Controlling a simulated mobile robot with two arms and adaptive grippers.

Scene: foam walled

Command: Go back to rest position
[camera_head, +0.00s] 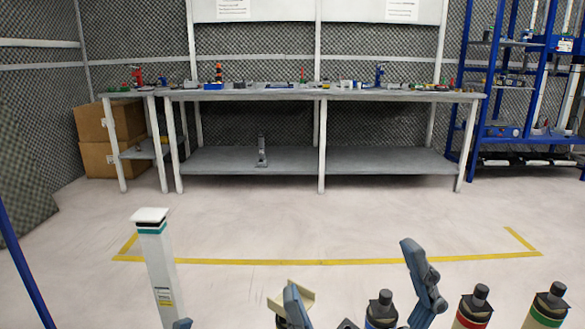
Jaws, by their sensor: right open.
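My right gripper (351,270) shows at the bottom, right of centre. Its two blue-grey fingers stand wide apart and I see nothing held between their tips. A small blue-grey tip (182,324) at the bottom edge seems to be part of my left gripper; the rest is out of frame. A blue bottle (381,311) with a dark cap shows low between the right gripper's fingers. A red bottle (473,309) and a green bottle (546,307) stand to the right of the gripper. Their lower parts are cut off.
A white post-like item (157,270) with a teal band stands at the left front. A beige piece (305,298) is partly hidden behind a finger. Beyond, open floor (320,225) with yellow tape leads to a long workbench (390,160), cardboard boxes (95,160) and a blue rack (490,90).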

